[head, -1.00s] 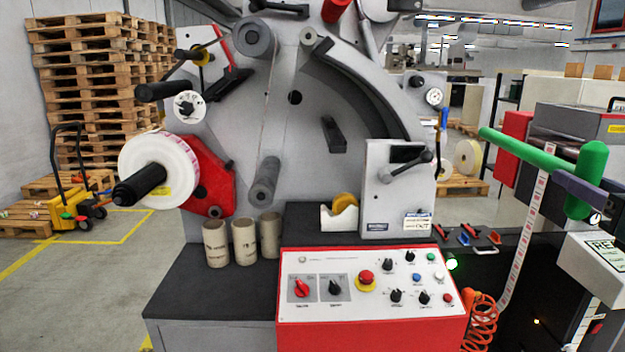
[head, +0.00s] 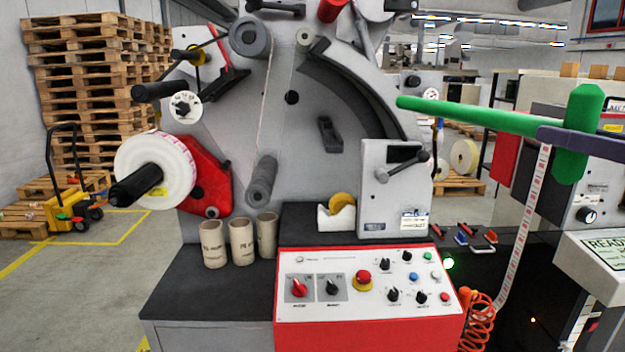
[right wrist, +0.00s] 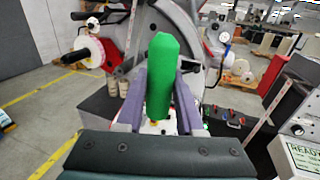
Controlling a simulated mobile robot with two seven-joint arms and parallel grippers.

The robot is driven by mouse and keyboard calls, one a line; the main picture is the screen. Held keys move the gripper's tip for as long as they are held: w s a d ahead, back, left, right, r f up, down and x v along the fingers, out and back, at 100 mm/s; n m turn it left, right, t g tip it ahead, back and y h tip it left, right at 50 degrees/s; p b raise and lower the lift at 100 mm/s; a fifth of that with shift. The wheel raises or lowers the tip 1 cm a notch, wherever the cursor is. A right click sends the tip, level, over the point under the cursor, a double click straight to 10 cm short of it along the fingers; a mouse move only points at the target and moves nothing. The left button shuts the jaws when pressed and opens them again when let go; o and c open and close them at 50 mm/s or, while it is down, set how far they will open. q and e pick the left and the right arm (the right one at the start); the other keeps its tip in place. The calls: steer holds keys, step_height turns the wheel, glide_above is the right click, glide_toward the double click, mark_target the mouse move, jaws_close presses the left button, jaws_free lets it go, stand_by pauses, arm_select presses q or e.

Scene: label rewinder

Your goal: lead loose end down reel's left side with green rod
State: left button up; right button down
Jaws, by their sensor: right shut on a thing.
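The green rod (head: 480,115) has a thick T-shaped end (head: 578,135) and points left across the upper right of the head view. My right gripper (head: 575,140) is shut on this thick end, which also shows between the fingers in the right wrist view (right wrist: 160,80). The white reel (head: 155,172) sits on a black spindle at the left of the machine, well away from the rod tip. A white strip with red print (head: 523,225) hangs from just under the rod. I cannot tell whether it touches the rod. My left gripper is out of view.
A red-edged control panel (head: 365,285) stands at the front. Several cardboard cores (head: 241,241) and a tape dispenser (head: 338,214) stand on the dark bench. A grey lever box (head: 392,195) lies between rod and reel. A coiled orange hose (head: 478,318) hangs at the right.

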steer(key=shift+s+a+r+y, duration=0.3)
steer(key=shift+s+a+r, duration=0.05)
steer(key=shift+s+a, duration=0.05)
steer(key=s+a+r+n+g+y, duration=0.1)
steer(key=s+a+n+g+y, duration=0.35)
steer(key=s, duration=0.35)
steer(key=s+a+r+n+g+y, duration=0.25)
steer(key=s+a+y, duration=0.2)
steer(key=s, duration=0.35)
step_height(320, 180, up, 20)
steer(key=a+p, duration=0.1)
steer(key=p, duration=2.4)
steer(key=shift+w+r+t+h, duration=0.25)
steer(key=shift+w+t+h, duration=0.05)
steer(key=shift+w+h, duration=0.1)
